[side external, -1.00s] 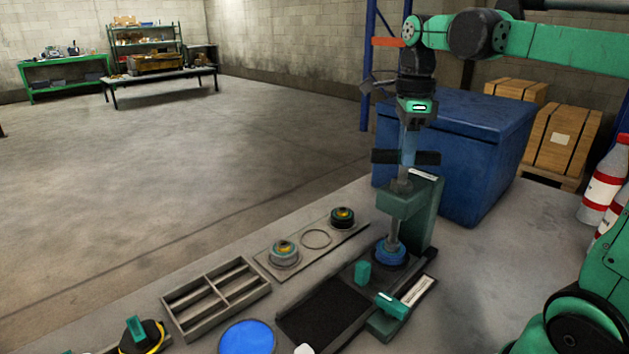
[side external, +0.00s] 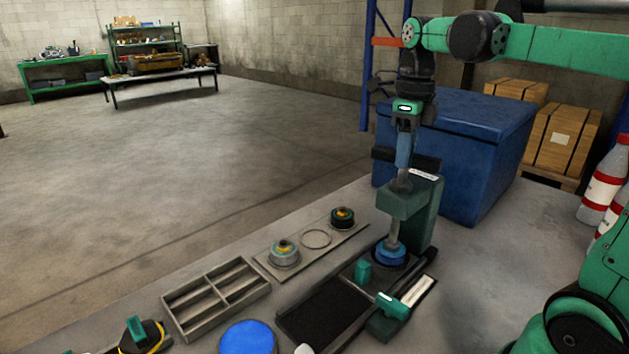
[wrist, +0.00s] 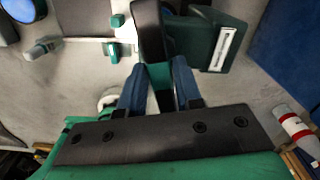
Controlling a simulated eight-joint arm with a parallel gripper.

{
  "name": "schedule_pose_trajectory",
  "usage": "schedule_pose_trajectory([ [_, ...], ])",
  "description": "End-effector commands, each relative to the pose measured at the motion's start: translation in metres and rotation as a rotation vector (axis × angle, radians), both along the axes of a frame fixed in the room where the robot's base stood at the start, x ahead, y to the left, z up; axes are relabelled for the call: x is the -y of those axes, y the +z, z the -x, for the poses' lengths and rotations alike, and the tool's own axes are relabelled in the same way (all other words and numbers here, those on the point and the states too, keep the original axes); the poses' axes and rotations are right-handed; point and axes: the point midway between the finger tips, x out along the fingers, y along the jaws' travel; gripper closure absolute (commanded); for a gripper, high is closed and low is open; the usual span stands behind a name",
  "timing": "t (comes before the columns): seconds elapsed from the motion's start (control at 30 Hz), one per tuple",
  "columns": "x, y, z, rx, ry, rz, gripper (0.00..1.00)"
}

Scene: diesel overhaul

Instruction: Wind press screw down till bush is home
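The press (side external: 413,202) is a dark green frame at the bench's right rear. Its grey screw (side external: 393,235) passes down through the head, with its foot on or just over the blue bush (side external: 391,255); any gap is too small to tell. A black cross handle (side external: 425,162) tops the screw; in the wrist view the black bar (wrist: 150,35) runs between my blue fingers. My gripper (side external: 402,165) points straight down over the screw, its fingers closed about the handle's middle (wrist: 159,76). The bush's lower edge and seat are hidden.
A teal block (side external: 363,272) and a teal-handled piece (side external: 395,304) stand in front of the press. A divided tray (side external: 217,297), a plate with round parts (side external: 315,239) and a black mat (side external: 325,315) lie left. A blue chest (side external: 480,150) stands close behind.

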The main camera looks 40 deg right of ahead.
Motion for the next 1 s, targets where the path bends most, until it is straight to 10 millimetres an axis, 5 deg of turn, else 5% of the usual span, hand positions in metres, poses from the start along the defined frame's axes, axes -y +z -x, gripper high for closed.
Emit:
schedule_pose_trajectory([
  [0.17,0.0,0.0,0.0,-0.001,0.001,0.001,0.67],
  [0.27,0.0,0.0,0.0,-0.001,0.001,0.001,0.45],
  [0.57,0.0,0.001,0.0,-0.001,0.001,0.001,0.45],
  [1.0,0.0,0.051,0.0,-0.001,0.002,0.001,0.45],
])
